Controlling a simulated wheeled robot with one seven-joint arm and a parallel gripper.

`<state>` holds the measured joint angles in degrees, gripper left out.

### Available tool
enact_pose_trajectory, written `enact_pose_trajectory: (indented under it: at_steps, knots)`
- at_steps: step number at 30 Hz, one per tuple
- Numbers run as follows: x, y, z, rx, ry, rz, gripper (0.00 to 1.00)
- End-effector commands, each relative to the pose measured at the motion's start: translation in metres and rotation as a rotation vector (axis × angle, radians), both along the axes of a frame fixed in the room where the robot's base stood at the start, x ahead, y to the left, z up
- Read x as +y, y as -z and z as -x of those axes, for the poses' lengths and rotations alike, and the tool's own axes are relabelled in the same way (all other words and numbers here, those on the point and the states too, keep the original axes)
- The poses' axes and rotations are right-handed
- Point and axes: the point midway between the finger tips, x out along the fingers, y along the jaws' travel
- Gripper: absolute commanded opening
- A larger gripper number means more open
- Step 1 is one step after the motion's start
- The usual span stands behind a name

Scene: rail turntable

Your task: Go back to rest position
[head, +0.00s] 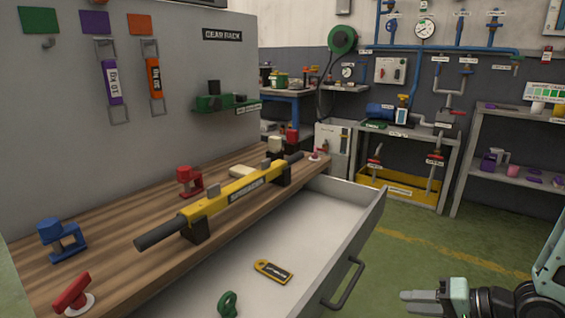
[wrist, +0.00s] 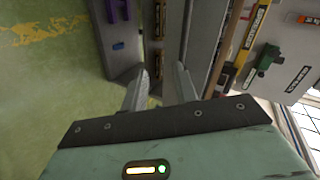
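My gripper (head: 420,297) is at the lower right of the head view. It points left and is in free space to the right of the open drawer, apart from it. In the wrist view my gripper (wrist: 161,72) has two grey fingers spread apart with nothing held between them. Part of my arm shows behind it at the right edge of the head view.
The open drawer (head: 318,207) juts out from the wooden bench (head: 110,243), with a dark handle (head: 343,284) on its front. A yellow tag (head: 273,271) and a green piece (head: 228,303) lie inside. Green floor (head: 420,250) is clear beyond the gripper. Shelves (head: 515,180) stand at the right.

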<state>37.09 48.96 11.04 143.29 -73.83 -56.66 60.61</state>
Motion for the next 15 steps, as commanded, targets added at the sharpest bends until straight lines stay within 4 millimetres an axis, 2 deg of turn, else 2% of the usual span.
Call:
enact_pose_trajectory:
  at_steps: [3,8,11,15]
  knots:
    - [0.021,-0.006,-0.018,-0.032,-0.118,0.327,0.29]
    - [0.049,-0.030,-0.018,-0.038,-0.268,0.696,0.29]
    - [0.072,-0.053,-0.002,-0.027,-0.372,0.869,0.29]
    - [0.104,-0.086,0.042,0.010,-0.527,1.022,0.29]
